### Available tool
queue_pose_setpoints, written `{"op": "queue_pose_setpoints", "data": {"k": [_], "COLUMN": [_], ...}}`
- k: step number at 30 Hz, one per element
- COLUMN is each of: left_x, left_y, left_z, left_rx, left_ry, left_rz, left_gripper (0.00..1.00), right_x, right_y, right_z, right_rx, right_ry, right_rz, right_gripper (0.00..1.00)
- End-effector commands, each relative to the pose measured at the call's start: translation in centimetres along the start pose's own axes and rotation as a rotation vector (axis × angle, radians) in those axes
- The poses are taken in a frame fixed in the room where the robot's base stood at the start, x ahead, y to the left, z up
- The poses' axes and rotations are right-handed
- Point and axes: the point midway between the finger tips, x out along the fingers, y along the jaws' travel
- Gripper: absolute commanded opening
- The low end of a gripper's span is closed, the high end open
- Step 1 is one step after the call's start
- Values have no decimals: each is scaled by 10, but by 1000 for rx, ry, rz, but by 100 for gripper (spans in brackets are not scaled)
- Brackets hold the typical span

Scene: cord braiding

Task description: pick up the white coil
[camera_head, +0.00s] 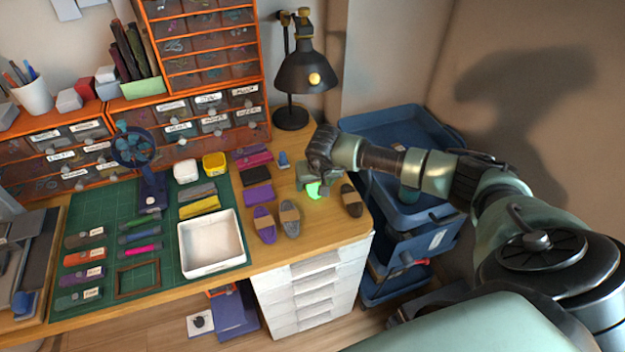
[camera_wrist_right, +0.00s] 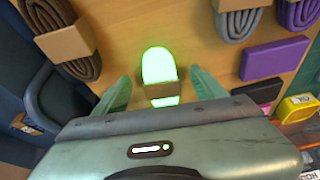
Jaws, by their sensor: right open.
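The white coil (camera_wrist_right: 158,66) lies on the wooden table with a brown paper band round it, and it looks lit green. In the head view it shows as a bright green patch (camera_head: 314,190), partly hidden by my right gripper (camera_head: 320,178). In the right wrist view my right gripper (camera_wrist_right: 160,84) is open, with one finger on either side of the coil's near, banded end. Gaps show between the fingers and the coil. My left gripper is not in view.
A dark brown coil (camera_head: 352,200) lies to the right, with grey (camera_head: 289,218) and purple (camera_head: 264,224) coils to the left. A black lamp (camera_head: 292,114) stands behind. A white tray (camera_head: 243,262) sits on the green mat. A blue cart (camera_head: 440,130) stands beyond the table's right edge.

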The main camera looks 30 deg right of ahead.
Motion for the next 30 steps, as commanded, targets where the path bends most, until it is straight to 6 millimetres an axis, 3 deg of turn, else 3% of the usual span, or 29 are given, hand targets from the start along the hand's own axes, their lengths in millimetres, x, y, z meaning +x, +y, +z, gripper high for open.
{"op": "queue_pose_setpoints", "data": {"k": [10, 18, 26, 30], "left_x": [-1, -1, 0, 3], "left_y": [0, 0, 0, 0], "left_z": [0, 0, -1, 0], "left_rx": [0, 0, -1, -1], "left_ry": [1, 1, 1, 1], "left_rz": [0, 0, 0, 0], "left_gripper": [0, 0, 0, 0], "right_x": [10, 9, 6, -11], "right_y": [0, 0, 0, 0], "right_z": [0, -1, -2, -11], "right_rx": [1, 1, 1, 1], "right_ry": [2, 2, 4, 8], "right_rz": [-1, -2, -3, -3], "right_gripper": [71, 0, 0, 0]}}
